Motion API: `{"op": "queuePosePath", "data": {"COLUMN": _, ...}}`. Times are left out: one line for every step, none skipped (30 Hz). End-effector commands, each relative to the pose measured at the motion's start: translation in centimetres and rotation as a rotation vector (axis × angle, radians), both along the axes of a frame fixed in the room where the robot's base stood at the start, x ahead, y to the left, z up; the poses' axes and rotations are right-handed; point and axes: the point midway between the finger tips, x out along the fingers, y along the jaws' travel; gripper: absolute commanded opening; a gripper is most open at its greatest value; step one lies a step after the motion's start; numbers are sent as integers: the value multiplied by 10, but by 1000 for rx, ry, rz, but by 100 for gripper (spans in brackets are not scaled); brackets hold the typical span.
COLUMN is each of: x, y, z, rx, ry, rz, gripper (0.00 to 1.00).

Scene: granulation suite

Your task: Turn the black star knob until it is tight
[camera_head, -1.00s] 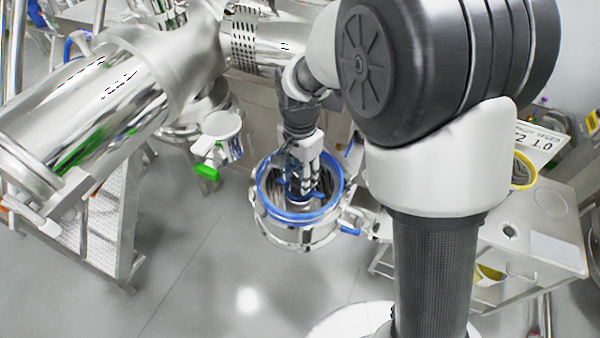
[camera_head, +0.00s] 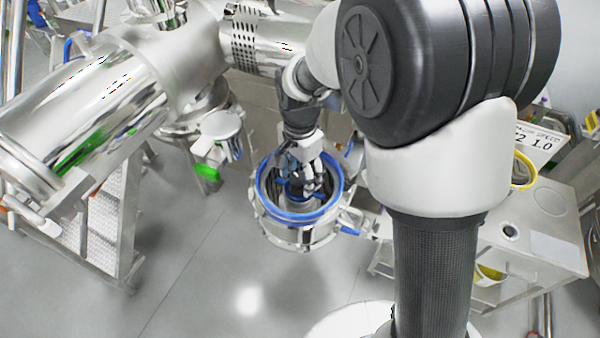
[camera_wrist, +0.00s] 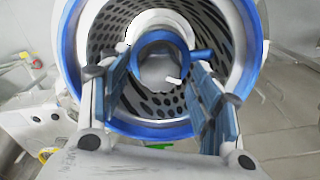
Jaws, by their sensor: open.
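A round steel housing with a blue rim (camera_head: 262,208) opens upward in the head view. In the wrist view its blue rim (camera_wrist: 68,50) surrounds a perforated screen (camera_wrist: 110,30). A blue-ringed grey hub (camera_wrist: 158,68) with blue arms sits in the middle. I cannot make out a black star knob for certain; the hub region is partly behind my fingers. My gripper (camera_head: 308,188) points down into the housing. In the wrist view my gripper (camera_wrist: 162,82) is open, with one finger on each side of the hub. I cannot tell whether the fingers touch anything.
A large polished steel cylinder (camera_head: 85,105) lies at the left, with steps (camera_head: 110,215) below it. A steel table (camera_head: 535,225) stands at the right, with a yellow-rimmed container (camera_head: 524,170) at its back. Grey floor (camera_head: 210,270) is clear in front of the housing.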

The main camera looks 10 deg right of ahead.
Motion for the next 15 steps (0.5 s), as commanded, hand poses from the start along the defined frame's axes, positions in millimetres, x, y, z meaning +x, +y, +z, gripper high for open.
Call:
{"op": "queuePosePath", "data": {"x": 0, "y": 0, "z": 0, "rx": 0, "ry": 0, "rz": 0, "gripper": 58}}
{"op": "queuePosePath", "data": {"x": 0, "y": 0, "z": 0, "rx": 0, "ry": 0, "rz": 0, "gripper": 58}}
{"op": "queuePosePath", "data": {"x": 0, "y": 0, "z": 0, "rx": 0, "ry": 0, "rz": 0, "gripper": 58}}
{"op": "queuePosePath", "data": {"x": 0, "y": 0, "z": 0, "rx": 0, "ry": 0, "rz": 0, "gripper": 58}}
{"op": "queuePosePath", "data": {"x": 0, "y": 0, "z": 0, "rx": 0, "ry": 0, "rz": 1, "gripper": 58}}
{"op": "queuePosePath", "data": {"x": 0, "y": 0, "z": 0, "rx": 0, "ry": 0, "rz": 1, "gripper": 58}}
{"op": "queuePosePath", "data": {"x": 0, "y": 0, "z": 1, "rx": 0, "ry": 0, "rz": 1, "gripper": 58}}
{"op": "queuePosePath", "data": {"x": 0, "y": 0, "z": 2, "rx": 1, "ry": -1, "rz": 1, "gripper": 58}}
{"op": "queuePosePath", "data": {"x": 1, "y": 0, "z": 5, "rx": 0, "ry": -2, "rz": 1, "gripper": 58}}
{"op": "queuePosePath", "data": {"x": 1, "y": 0, "z": 8, "rx": 0, "ry": -2, "rz": 1, "gripper": 58}}
{"op": "queuePosePath", "data": {"x": 1, "y": 0, "z": 12, "rx": 0, "ry": -2, "rz": 1, "gripper": 58}}
{"op": "queuePosePath", "data": {"x": 1, "y": 0, "z": 18, "rx": 1, "ry": -4, "rz": 1, "gripper": 58}}
{"op": "queuePosePath", "data": {"x": 1, "y": 0, "z": 24, "rx": 1, "ry": -4, "rz": 1, "gripper": 58}}
{"op": "queuePosePath", "data": {"x": 1, "y": 0, "z": 30, "rx": 1, "ry": -4, "rz": 1, "gripper": 58}}
{"op": "queuePosePath", "data": {"x": 1, "y": 0, "z": 39, "rx": 1, "ry": -6, "rz": 1, "gripper": 58}}
